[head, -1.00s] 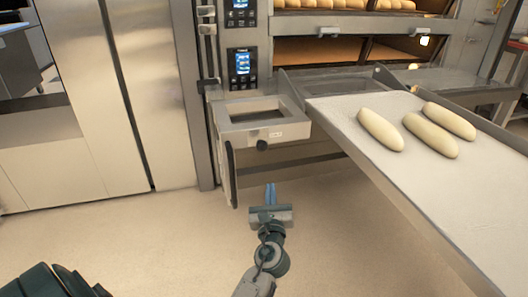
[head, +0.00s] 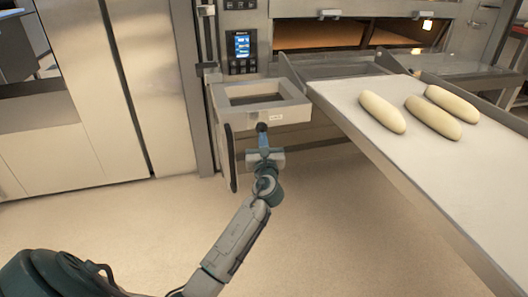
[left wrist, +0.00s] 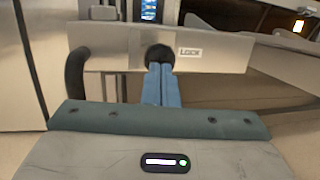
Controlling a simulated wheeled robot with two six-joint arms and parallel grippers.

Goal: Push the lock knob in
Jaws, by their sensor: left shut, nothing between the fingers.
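The lock knob (head: 262,127) is a small round black knob on the front face of a grey metal frame (head: 290,113). In the left wrist view the knob (left wrist: 159,56) sits just left of a "LOCK" label (left wrist: 190,52). My left gripper (head: 263,140) is shut and empty, its blue fingers pointing at the knob. In the left wrist view the fingertips (left wrist: 161,68) are right at the knob's lower edge and overlap it; I cannot tell whether they touch. My right gripper is not in view.
A dark vertical handle (head: 231,158) hangs just left of the knob. A loading board (head: 420,185) with three pale loaves (head: 433,117) slopes across the right. An oven control panel (head: 242,50) is above. The floor below the frame is clear.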

